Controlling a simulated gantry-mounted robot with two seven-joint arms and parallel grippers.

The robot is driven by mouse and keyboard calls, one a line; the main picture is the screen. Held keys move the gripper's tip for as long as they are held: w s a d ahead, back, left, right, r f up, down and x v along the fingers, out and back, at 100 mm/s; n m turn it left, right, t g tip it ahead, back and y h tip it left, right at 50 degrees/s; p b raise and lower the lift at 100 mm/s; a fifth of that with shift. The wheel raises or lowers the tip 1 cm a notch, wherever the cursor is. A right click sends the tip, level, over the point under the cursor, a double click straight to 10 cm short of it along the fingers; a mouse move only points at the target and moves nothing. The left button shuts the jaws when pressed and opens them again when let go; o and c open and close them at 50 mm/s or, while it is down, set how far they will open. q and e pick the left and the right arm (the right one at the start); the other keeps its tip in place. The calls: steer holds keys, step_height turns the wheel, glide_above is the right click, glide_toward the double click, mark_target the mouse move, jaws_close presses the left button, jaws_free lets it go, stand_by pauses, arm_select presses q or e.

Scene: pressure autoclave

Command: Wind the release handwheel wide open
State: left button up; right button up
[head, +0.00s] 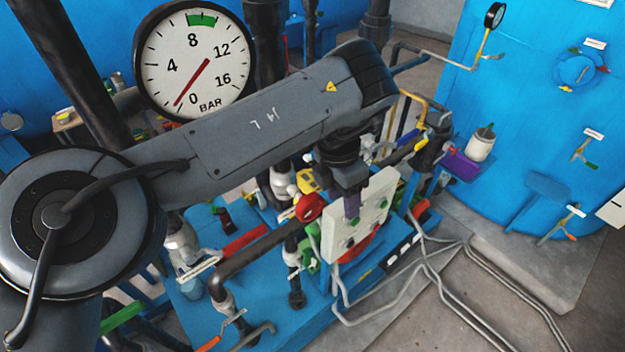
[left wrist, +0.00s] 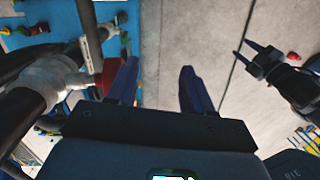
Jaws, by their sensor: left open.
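I cannot tell for sure which wheel is the release handwheel. A small red round wheel (head: 308,207) shows on the pipework left of my left gripper in the head view. A blue ring-shaped wheel (head: 580,69) is on the blue vessel at the upper right. My left gripper (head: 352,207) points down in front of a pale panel, its tips partly hard to see. In the left wrist view its dark fingers (left wrist: 158,88) are apart with only floor between them. A dark red part (left wrist: 111,76) shows just behind the left finger. My right gripper (left wrist: 246,55) shows at the right, its two prongs apart.
A large pressure gauge (head: 195,60) stands at the upper left, its red needle near 0. A pale panel (head: 372,208) is close to my left gripper. Several pipes and coloured levers crowd the blue base. Grey conduits (head: 440,290) run over the floor at the lower right.

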mark_target(312, 206)
arm_select(q)
steer(key=shift+n+y, duration=0.6)
steer(key=a+r, duration=0.1)
steer(key=w+a+r+p, duration=0.1)
steer(key=a, duration=0.1)
steer(key=w+a+r, duration=0.1)
steer(key=a, duration=0.1)
steer(key=shift+w+r, duration=0.1)
steer(key=shift+r, duration=0.3)
steer(key=shift+w+a+r+p, duration=0.15)
steer(key=shift+a+p, duration=0.1)
steer(key=shift+p, duration=0.05)
steer(key=shift+a, duration=0.15)
step_height(312, 206, down, 10)
steer(key=shift+f, duration=0.25)
jaws_close()
